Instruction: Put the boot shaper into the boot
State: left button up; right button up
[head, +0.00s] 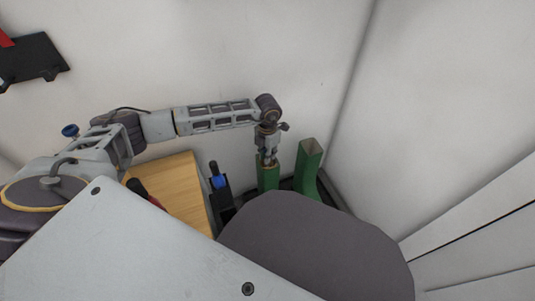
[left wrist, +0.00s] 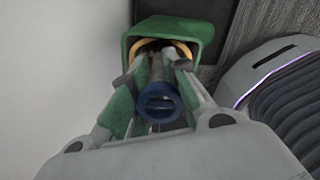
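Two green boots stand upright in the head view: a left one (head: 268,179) and a right one (head: 308,168) with its opening facing up. My left gripper (head: 267,158) points down at the top of the left boot. In the left wrist view, my left gripper (left wrist: 156,76) has its fingers on both sides of a dark boot shaper with a blue end (left wrist: 159,103). The shaper's far part lies in the mouth of the green boot (left wrist: 168,27), and its lower end is hidden. My right gripper is not in view.
A black holder with a blue-collared tool (head: 219,182) stands left of the boots. A wooden board or box (head: 172,185) is further left. The boots stand on a dark tray (head: 330,194) close to white walls. A black shelf (head: 32,60) hangs at upper left.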

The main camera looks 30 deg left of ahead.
pick_arm(q)
jog(key=o, duration=0.5)
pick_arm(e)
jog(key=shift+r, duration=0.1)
pick_arm(q)
jog(key=shift+r, duration=0.1)
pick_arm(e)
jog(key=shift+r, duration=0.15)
pick_arm(q)
jog(key=shift+r+p, duration=2.85)
jog(key=shift+r, duration=3.7)
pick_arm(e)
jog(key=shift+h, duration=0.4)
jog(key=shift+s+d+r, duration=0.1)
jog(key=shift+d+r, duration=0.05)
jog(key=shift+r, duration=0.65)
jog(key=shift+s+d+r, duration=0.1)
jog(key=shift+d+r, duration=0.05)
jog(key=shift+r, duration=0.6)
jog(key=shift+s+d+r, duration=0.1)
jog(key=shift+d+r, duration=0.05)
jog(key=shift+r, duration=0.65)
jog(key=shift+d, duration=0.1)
